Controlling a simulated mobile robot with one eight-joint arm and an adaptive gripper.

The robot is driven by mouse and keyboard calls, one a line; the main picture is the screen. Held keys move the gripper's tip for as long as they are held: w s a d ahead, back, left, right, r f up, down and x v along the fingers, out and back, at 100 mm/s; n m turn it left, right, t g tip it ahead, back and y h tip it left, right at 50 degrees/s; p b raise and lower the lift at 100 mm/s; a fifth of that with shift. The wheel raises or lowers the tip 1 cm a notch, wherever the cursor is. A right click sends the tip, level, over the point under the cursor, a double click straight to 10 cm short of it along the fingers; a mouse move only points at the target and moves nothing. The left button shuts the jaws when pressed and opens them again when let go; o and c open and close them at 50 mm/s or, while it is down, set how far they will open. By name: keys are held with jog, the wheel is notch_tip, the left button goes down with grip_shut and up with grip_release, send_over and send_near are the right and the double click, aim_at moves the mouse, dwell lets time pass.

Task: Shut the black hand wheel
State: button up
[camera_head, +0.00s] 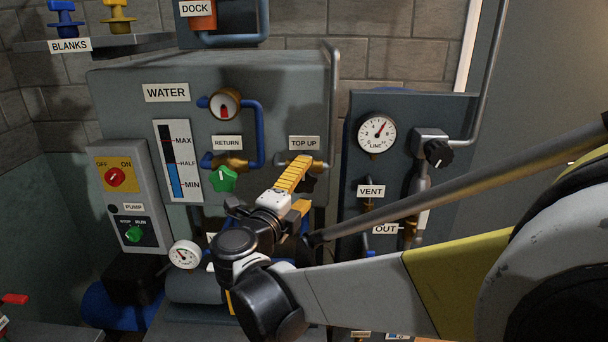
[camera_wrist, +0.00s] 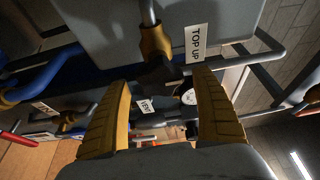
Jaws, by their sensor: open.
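A small black hand wheel (camera_head: 309,184) sits under the TOP UP label on the grey water tank, mostly hidden behind my gripper in the head view. In the wrist view the dark wheel (camera_wrist: 157,76) hangs on a brass valve (camera_wrist: 154,42) beside the TOP UP label. My gripper (camera_head: 303,182) is open, its two yellow fingers pointing toward this wheel. In the wrist view the wheel appears between the fingertips (camera_wrist: 163,82); I cannot tell whether they touch it. Another black knob (camera_head: 438,152) is on the right panel, away from my gripper.
A green hand wheel (camera_head: 223,179) is on the RETURN valve to the left. The water gauge (camera_head: 178,160) and pump switch box (camera_head: 128,195) are further left. The right panel (camera_head: 365,105) carries a LINE dial (camera_head: 376,134) and pipes. A pressure gauge (camera_head: 185,254) is low in front.

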jog(key=v, duration=1)
jog(key=shift+s, duration=0.3)
jog(key=shift+a+r, duration=0.1)
